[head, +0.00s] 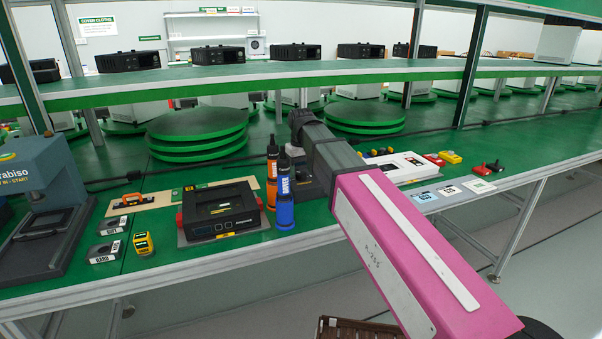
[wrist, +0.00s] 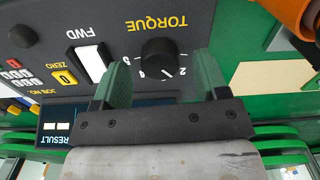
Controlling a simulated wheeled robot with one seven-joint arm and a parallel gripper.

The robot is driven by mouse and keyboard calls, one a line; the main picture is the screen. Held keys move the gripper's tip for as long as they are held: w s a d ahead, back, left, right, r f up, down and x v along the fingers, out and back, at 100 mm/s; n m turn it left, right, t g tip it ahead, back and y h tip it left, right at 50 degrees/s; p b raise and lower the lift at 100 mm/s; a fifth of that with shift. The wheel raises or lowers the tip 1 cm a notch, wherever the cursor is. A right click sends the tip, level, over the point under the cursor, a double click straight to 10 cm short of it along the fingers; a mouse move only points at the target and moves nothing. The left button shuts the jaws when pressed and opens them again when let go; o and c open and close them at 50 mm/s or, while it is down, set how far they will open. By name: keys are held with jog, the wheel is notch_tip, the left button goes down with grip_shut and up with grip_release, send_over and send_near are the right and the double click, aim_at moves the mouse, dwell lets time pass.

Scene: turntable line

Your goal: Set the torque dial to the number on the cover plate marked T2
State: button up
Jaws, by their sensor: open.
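The torque dial (wrist: 160,57) is a round black knob under upside-down TORQUE lettering on a dark panel (wrist: 110,25) in the wrist view. A white mark shows at its lower edge; a 2 stands near its lower right, and the other numbers are too small to read surely. My gripper (wrist: 163,82) is open, with one green finger to each side of the dial and a gap on both sides. I cannot tell its height above the panel. In the head view my arm hides most of the device. I cannot make out a plate marked T2; small marked cards (head: 425,197) lie along the bench's right front edge.
In the wrist view a white FWD switch (wrist: 91,63) and a yellow ZERO button (wrist: 66,78) are left of the dial; an orange object (wrist: 295,15) is at upper right. In the head view orange and blue bottles (head: 284,200) and a black tester (head: 221,210) stand left of my arm.

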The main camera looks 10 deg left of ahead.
aim_at(301, 173)
notch_tip(301, 173, up, 10)
jog(key=shift+f, duration=0.25)
jog(key=shift+s, duration=0.15)
dwell(0.3)
